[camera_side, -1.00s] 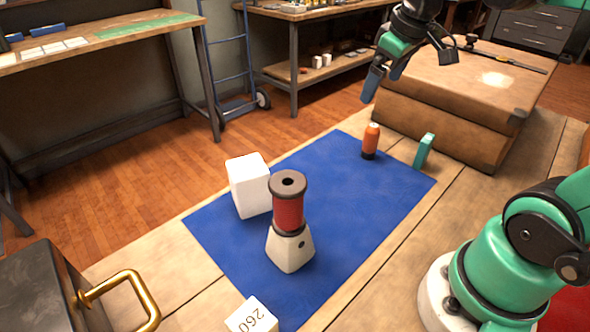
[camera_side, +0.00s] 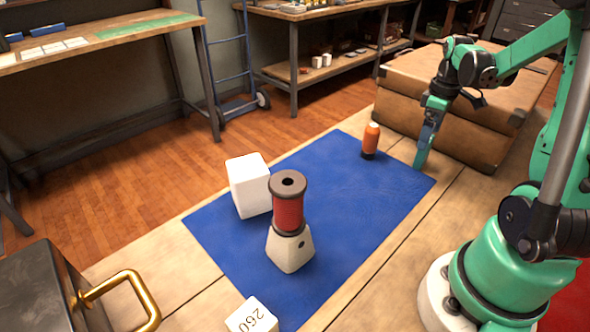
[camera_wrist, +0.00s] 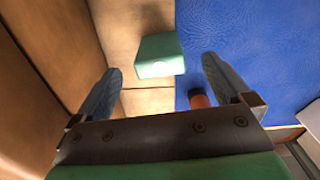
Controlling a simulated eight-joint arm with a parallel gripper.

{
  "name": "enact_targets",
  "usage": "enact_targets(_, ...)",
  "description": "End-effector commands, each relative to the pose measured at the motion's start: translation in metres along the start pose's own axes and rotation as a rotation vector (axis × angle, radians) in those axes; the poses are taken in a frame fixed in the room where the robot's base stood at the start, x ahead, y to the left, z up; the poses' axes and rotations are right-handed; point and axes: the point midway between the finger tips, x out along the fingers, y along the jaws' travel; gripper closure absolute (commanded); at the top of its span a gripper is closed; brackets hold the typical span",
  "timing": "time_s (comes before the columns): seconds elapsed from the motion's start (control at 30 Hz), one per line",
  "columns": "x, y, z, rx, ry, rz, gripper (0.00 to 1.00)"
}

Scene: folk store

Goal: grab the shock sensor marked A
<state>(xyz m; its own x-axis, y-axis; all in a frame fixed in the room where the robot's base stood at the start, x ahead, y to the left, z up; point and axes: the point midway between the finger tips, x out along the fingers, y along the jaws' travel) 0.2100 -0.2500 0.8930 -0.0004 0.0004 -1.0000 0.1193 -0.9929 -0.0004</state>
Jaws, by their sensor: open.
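A small green block (camera_wrist: 160,55), which fits the shock sensor, stands at the edge of the blue mat, partly over the wood, in the wrist view. I cannot read a letter A on it; a pale spot shows on its near face. In the side view the green block (camera_side: 421,159) is mostly hidden by my gripper (camera_side: 428,138), which points down at it beside the wooden box. In the wrist view my gripper (camera_wrist: 162,67) is open. The block shows between its two grey-blue fingers, a little beyond the tips, with no contact visible.
An orange bottle (camera_side: 370,140) stands close by on the blue mat (camera_side: 345,215); it is near my right finger in the wrist view. A large wooden box (camera_side: 440,118) rises behind. A red spool on a pale base (camera_side: 289,250) and white cubes stand farther off.

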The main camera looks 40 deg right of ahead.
Motion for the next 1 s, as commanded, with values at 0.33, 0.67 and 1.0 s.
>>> enact_targets(0.33, 0.041, 0.0, 0.0, 0.0, 0.0, 0.0, 0.03)
enact_targets(0.67, 0.056, 0.0, 0.0, 0.0, 0.0, 0.001, 0.03)
enact_targets(1.0, 0.055, 0.0, 0.0, 0.0, 0.0, 0.0, 0.62)
